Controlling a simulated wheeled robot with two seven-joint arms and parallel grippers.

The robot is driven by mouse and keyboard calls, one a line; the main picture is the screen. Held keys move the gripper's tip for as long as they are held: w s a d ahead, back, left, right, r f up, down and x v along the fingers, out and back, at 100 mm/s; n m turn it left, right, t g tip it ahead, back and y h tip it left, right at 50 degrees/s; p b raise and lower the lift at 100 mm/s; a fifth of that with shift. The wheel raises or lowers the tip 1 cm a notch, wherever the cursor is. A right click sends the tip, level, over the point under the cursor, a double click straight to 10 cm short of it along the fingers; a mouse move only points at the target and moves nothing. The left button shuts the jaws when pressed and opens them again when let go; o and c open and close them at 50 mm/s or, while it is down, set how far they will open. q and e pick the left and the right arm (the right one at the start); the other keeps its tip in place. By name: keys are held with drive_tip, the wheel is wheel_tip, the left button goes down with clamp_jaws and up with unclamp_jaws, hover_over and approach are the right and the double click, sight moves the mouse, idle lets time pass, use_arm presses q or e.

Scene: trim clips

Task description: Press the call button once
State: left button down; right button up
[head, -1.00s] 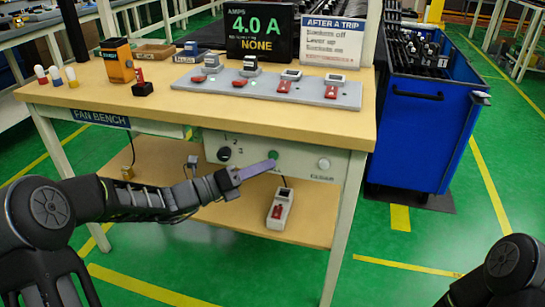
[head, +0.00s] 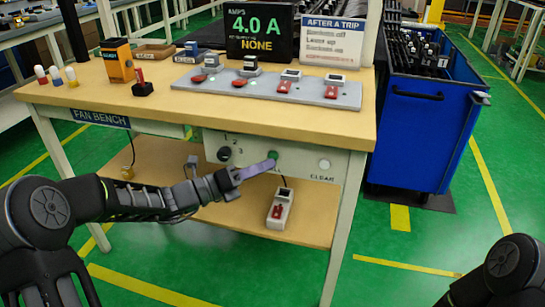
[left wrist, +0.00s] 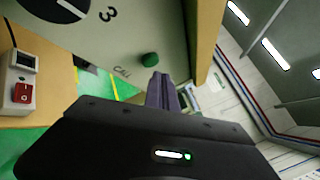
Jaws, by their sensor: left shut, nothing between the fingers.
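The green call button (head: 274,155) is on the pale front panel (head: 300,170) under the bench top. It also shows in the left wrist view (left wrist: 150,59), beside the printed word CALL. My left gripper (head: 271,164) is shut and empty, its purple-grey fingers pointing at the panel. In the left wrist view the fingertips (left wrist: 160,77) appear just below and right of the button. I cannot tell whether they touch it. My right gripper is out of view; only part of my right arm shows at the lower right.
On the same panel are a dark rotary knob (head: 225,154) and a white clear button (head: 324,164). A pendant with a red switch (head: 279,209) lies on the lower shelf. A display (head: 259,32) reads 4.0 A and NONE. A blue cart (head: 415,135) stands right of the bench.

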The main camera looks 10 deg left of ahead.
use_arm(q)
drive_tip(key=shift+w, duration=0.1)
drive_tip(key=shift+w+p, duration=0.35)
drive_tip(key=shift+p, duration=0.05)
drive_tip(key=shift+w, duration=0.45)
idle(0.9)
idle(0.3)
drive_tip(key=shift+s+p, duration=0.65)
drive_tip(key=shift+s, duration=0.25)
